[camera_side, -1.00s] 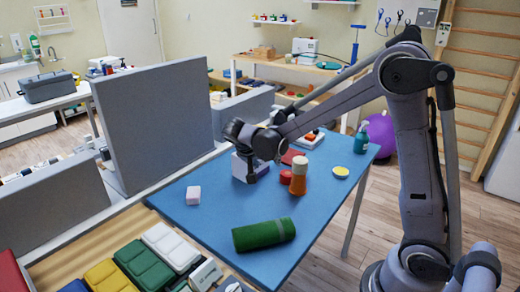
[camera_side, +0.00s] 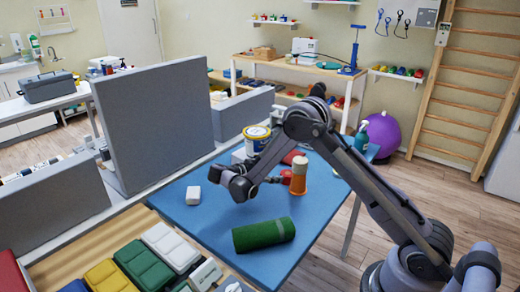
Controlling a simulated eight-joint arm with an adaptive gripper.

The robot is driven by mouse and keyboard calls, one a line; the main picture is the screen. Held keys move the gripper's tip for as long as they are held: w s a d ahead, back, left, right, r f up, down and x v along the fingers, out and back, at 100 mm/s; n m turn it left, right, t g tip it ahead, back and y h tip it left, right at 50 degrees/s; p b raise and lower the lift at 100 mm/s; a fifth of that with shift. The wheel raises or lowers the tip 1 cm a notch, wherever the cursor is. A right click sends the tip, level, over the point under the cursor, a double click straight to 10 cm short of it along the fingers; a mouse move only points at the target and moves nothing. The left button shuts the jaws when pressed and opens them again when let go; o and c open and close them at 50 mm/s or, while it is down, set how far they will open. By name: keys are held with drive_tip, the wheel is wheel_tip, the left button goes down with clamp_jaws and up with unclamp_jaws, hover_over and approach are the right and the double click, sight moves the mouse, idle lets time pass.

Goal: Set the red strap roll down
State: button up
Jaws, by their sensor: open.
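A small red roll (camera_side: 286,177), which looks like the red strap roll, stands on the blue table (camera_side: 215,222). A second red thing (camera_side: 293,157) lies farther back, partly behind my arm.
A green roll (camera_side: 263,235) lies at the front, and a pale block (camera_side: 193,195) sits at the left. A teal bottle (camera_side: 361,138) is at the far right. The table's left middle is clear.

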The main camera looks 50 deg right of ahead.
sight(286, 174)
drive_tip(key=x, duration=0.8)
drive_tip(key=shift+d, duration=0.25)
drive_tip(key=c, duration=0.9)
drive_tip(key=shift+r, duration=0.1)
drive_tip(key=shift+r, duration=0.1)
